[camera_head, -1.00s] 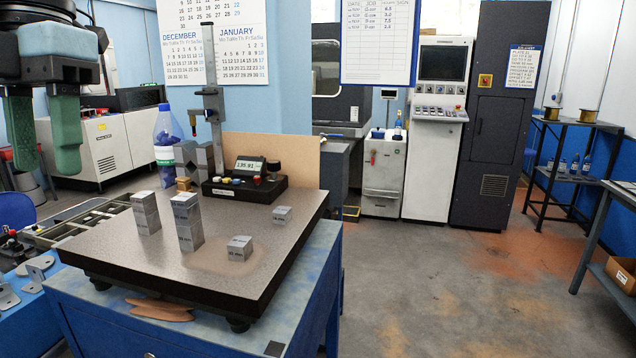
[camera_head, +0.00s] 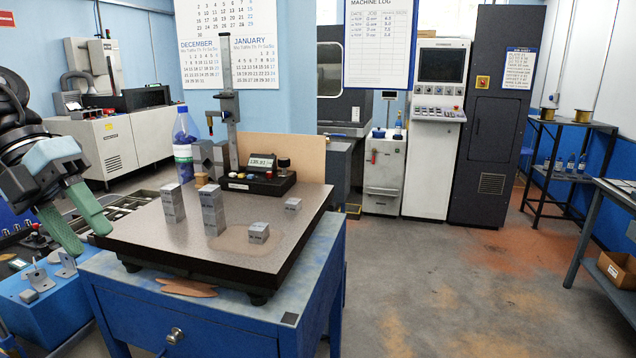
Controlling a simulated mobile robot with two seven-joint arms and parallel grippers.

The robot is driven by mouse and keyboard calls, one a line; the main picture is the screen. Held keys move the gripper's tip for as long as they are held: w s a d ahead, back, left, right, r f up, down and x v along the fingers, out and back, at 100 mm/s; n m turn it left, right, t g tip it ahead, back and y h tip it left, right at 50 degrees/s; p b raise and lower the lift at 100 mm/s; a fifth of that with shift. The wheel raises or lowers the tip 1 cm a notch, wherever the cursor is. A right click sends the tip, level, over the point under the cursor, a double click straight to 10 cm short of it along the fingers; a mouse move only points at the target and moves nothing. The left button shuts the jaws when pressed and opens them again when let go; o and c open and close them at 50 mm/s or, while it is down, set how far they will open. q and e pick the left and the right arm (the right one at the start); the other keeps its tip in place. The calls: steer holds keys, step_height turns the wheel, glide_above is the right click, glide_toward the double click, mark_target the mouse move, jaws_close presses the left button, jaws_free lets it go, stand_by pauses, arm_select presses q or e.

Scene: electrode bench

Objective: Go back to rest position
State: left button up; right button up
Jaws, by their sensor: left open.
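My left gripper (camera_head: 77,222) is in the left of the head view, with two green fingers spread apart and nothing between them. It hangs beside the left edge of the dark granite plate (camera_head: 140,236), above the blue bench area at the left. On the plate stand two stacks of grey metal blocks, a left stack (camera_head: 173,204) and a taller-looking middle stack (camera_head: 212,213). A single block (camera_head: 259,232) stands in front and another single block (camera_head: 293,204) further back right. My right gripper is not in view.
A height gauge (camera_head: 230,130) and a readout box (camera_head: 262,179) stand at the plate's back, near a blue-capped bottle (camera_head: 184,150). Metal brackets (camera_head: 66,264) lie on the blue surface at left. The floor (camera_head: 440,290) at right is clear.

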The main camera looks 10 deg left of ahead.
arm_select(q)
steer(key=a+f+n+t+h+p, duration=0.1)
steer(key=a+f+n+t+h, duration=0.2)
steer(key=f, duration=0.6)
steer(key=a+f+n+t+h+p, duration=0.1)
steer(key=a+f+n+t+h, duration=0.25)
steer(key=f, duration=0.55)
steer(key=s+d+f+n+t+y+p, duration=0.1)
steer(key=s+f+n+t+y, duration=0.2)
steer(key=f+n, duration=0.4)
steer(key=s+d+f+n+t+y+p, duration=0.1)
steer(key=s+d+f+n+t+y, duration=0.15)
steer(key=f+n+t, duration=0.4)
steer(key=s+d+f+n+g+y+p, duration=0.2)
steer(key=s+d+f+n+g+y, duration=0.3)
steer(key=s+d+f+n, duration=0.7)
steer(key=s+d+f+g, duration=0.2)
steer(key=s+d+f, duration=0.4)
steer(key=s+d, duration=0.2)
steer(key=shift+s+d+n+p, duration=0.3)
steer(key=shift+d+n, duration=0.1)
steer(key=shift+d, duration=0.15)
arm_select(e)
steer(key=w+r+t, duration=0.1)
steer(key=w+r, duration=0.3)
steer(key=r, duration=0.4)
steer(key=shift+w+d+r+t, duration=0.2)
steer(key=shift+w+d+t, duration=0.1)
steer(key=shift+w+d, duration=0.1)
